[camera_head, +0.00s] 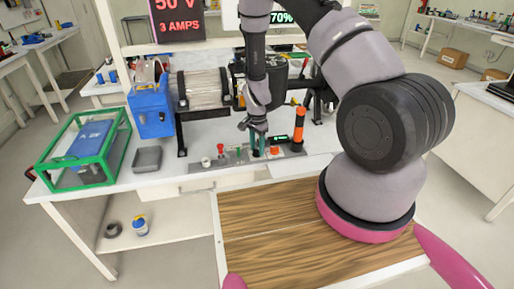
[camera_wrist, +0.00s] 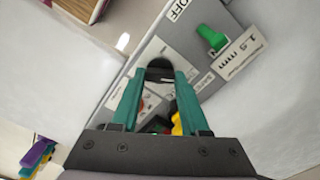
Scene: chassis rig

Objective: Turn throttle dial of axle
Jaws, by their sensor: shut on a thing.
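My gripper (camera_head: 258,152) is down at the control panel (camera_head: 238,158) on the front of the bench. In the wrist view, its teal fingers (camera_wrist: 160,78) are shut on a dark round knob (camera_wrist: 160,70), which looks like the throttle dial. The fingers hide its sides, and its setting cannot be read. The panel is light grey in the wrist view, with an OFF label and a green toggle (camera_wrist: 211,38) beside a "1.5 mm" label. In the head view the fingers cover the dial.
A red button (camera_head: 220,148) stands left of my gripper and an orange post (camera_head: 299,125) to the right. A small display (camera_head: 278,139) is close by. A grey tray (camera_head: 147,159) and a green-framed box (camera_head: 88,152) sit at the left. The axle rig with a spool (camera_head: 205,89) stands behind.

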